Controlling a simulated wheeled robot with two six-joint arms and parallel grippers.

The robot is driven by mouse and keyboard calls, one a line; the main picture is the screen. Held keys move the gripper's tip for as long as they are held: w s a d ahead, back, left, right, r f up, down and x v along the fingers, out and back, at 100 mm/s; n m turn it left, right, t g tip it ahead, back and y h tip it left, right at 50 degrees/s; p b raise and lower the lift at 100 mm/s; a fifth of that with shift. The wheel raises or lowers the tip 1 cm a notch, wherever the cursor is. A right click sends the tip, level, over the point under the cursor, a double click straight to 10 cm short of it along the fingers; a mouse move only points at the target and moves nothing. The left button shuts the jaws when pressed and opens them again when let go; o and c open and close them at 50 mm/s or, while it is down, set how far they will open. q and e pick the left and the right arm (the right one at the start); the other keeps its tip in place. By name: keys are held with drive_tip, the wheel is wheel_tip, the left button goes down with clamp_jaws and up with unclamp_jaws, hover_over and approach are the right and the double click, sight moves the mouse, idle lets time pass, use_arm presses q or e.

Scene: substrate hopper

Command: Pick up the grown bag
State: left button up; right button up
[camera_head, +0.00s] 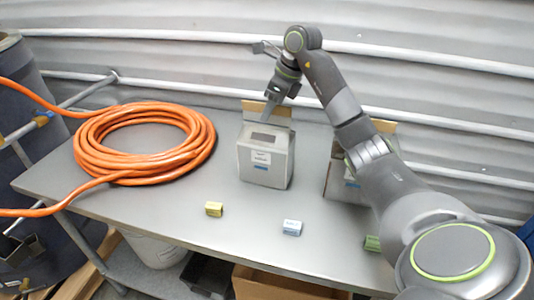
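Nothing in view can be told for certain as the grown bag. Three small block-like packets lie along the front of the table: a yellow one (214,209), a pale blue-white one (291,228) and a green one (372,243) beside my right arm, partly hidden by it. My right gripper (268,117) points down at the open top of a grey box (265,161) with a brown flap raised behind. Its fingers overlap the box's back opening in the picture; whether they are spread or hold anything cannot be told. My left gripper is not in view.
A second open box (334,178) stands behind my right arm, mostly hidden. A coiled orange hose (143,165) fills the table's left. The grey table (150,212) is bare along the front left. A white bucket (155,250) and cardboard box (285,285) are below.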

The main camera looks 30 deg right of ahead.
drive_tip(key=shift+x, duration=1.1)
drive_tip(key=shift+w+f, duration=0.1)
drive_tip(key=shift+f, duration=0.2)
clamp_jaws()
drive_tip(key=shift+w+r, duration=0.1)
drive_tip(key=shift+r, duration=0.1)
